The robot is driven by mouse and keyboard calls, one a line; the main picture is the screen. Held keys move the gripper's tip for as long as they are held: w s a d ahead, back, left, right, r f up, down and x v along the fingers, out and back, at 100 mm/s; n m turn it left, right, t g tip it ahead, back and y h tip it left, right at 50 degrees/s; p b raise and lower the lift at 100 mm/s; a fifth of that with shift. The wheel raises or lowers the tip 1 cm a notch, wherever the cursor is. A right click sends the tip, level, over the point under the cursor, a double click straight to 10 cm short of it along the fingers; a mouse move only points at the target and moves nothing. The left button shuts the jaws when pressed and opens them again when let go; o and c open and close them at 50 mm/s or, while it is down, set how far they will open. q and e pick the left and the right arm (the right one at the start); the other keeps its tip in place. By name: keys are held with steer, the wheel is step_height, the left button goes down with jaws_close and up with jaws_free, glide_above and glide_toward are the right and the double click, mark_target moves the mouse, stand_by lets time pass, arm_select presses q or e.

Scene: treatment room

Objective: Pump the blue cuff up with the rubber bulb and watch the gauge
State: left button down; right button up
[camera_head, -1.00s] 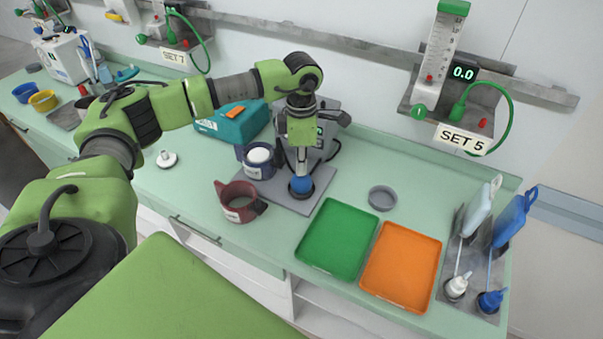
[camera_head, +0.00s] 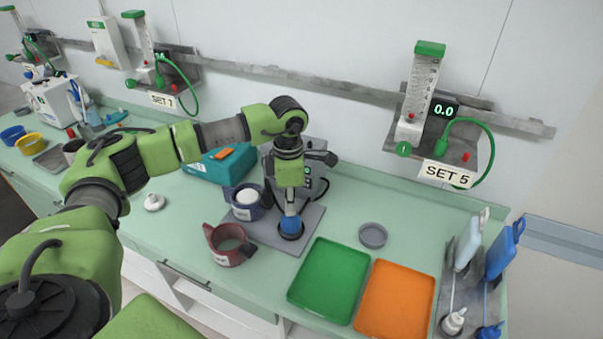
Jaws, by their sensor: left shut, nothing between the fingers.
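The blue rubber bulb (camera_head: 291,228) sits in a dark round holder on a grey plate (camera_head: 268,237) on the counter. My left gripper (camera_head: 290,212) points straight down with its fingers shut and empty, its tips at the top of the bulb. I cannot tell whether they touch it or press it. The dark blue cuff (camera_head: 242,211) is on the same plate to the left, around a white rounded form (camera_head: 247,196). A grey gauge box (camera_head: 314,160) stands behind my gripper. Its small green display is mostly hidden, so its reading cannot be told. My right gripper is not in view.
A dark red cuff-like ring (camera_head: 229,250) stands left of the plate. A teal box (camera_head: 221,163) is behind. A grey round dish (camera_head: 373,236), a green tray (camera_head: 329,281) and an orange tray (camera_head: 396,301) lie to the right. The wall unit (camera_head: 443,110) reads 0.0.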

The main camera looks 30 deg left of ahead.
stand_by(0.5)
arm_select(q)
step_height(320, 180, up, 7)
steer(key=p, duration=0.4)
stand_by(0.4)
